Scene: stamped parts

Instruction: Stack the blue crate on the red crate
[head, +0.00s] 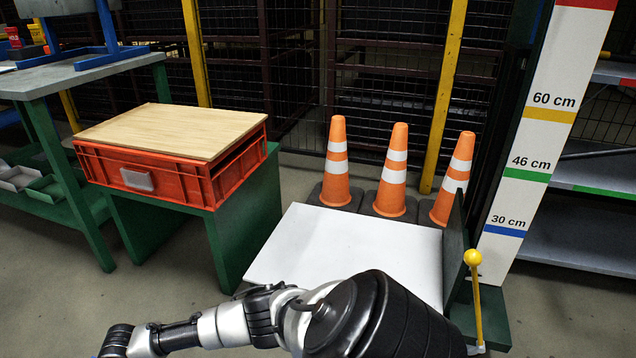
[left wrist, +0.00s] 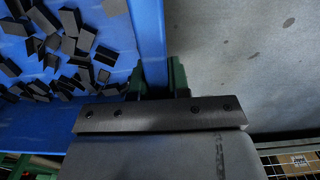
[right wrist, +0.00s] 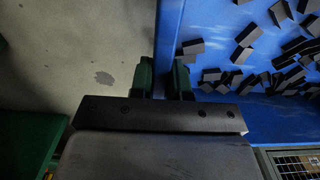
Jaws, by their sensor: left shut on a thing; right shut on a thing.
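The red crate (head: 170,180) sits on a green stand at the left of the head view, with a flat wooden board (head: 170,130) covering its top. The blue crate shows only in part, in the left wrist view (left wrist: 110,150) and the right wrist view (right wrist: 275,125), with several small dark parts inside. My left gripper (left wrist: 161,80) is shut on one blue wall. My right gripper (right wrist: 164,78) is shut on another stretch of blue wall. Neither gripper nor the blue crate shows in the head view.
A green stand (head: 240,225) bears the red crate. A grey-topped bench (head: 80,72) stands at the left. A white panel (head: 340,245), several orange cones (head: 393,170), a yellow-knobbed lever (head: 475,290) and a height-marked post (head: 535,130) are to the right. Bare floor shows left of the stand.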

